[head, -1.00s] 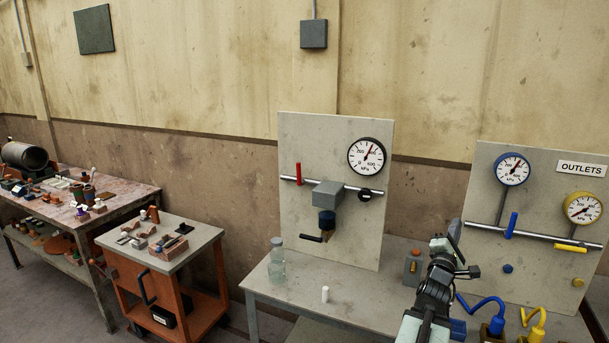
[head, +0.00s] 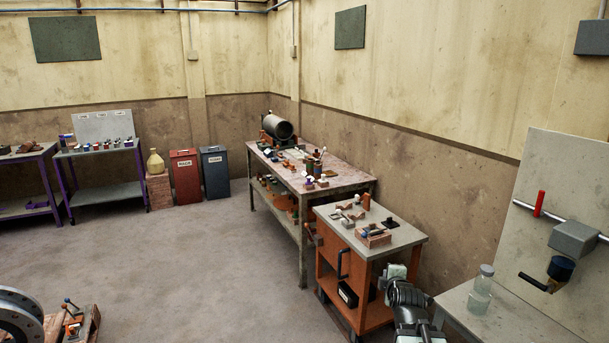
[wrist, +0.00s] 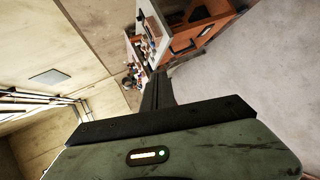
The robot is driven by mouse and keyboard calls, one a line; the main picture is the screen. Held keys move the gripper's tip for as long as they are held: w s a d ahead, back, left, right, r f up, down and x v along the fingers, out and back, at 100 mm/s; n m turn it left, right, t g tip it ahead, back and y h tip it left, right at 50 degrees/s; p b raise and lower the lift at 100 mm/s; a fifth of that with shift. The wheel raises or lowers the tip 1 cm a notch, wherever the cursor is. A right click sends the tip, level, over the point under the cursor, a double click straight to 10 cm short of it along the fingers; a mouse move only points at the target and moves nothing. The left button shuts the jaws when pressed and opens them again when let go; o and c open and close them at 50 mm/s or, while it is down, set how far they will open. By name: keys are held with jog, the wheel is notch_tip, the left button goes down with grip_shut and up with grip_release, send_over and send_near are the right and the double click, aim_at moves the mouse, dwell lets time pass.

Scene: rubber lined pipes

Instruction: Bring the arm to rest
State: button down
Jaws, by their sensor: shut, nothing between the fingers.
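My arm shows at the bottom right of the head view, in front of the orange cart (head: 340,265). It reaches forward, and its end is foreshortened there. In the wrist view my gripper (wrist: 158,78) is a dark narrow pair of fingers, closed together with nothing held. It stands out from a dark bar on a worn green-grey housing with a small lit indicator. The fingers point toward the cart and workbench, which lie beyond them with no contact visible.
A grey table (head: 520,322) with a glass bottle (head: 480,290) stands at right, beside a panel (head: 565,190). A cluttered workbench (head: 340,187) is behind the cart. Red (head: 185,174) and dark (head: 214,172) bins stand farther back. The floor at left centre is open.

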jog(key=s+a+f+m+g+y, duration=0.1)
jog(key=s+a+f+g, duration=0.15)
jog(key=a, duration=0.45)
jog(key=s+a+f+m+g+y, duration=0.1)
jog(key=a+f, duration=0.3)
jog(key=a, duration=0.2)
jog(key=s+f+m+g, duration=0.3)
jog(key=s+m, duration=0.3)
jog(key=s, duration=0.2)
jog(key=s+a+f+m+g, duration=0.1)
jog(key=s+f+m+g, duration=0.3)
jog(key=s, duration=0.5)
jog(key=m+g, duration=0.2)
jog(key=m, duration=0.1)
jog(key=shift+f+m, duration=0.2)
jog(key=shift+m, duration=0.1)
jog(key=shift+g, duration=0.25)
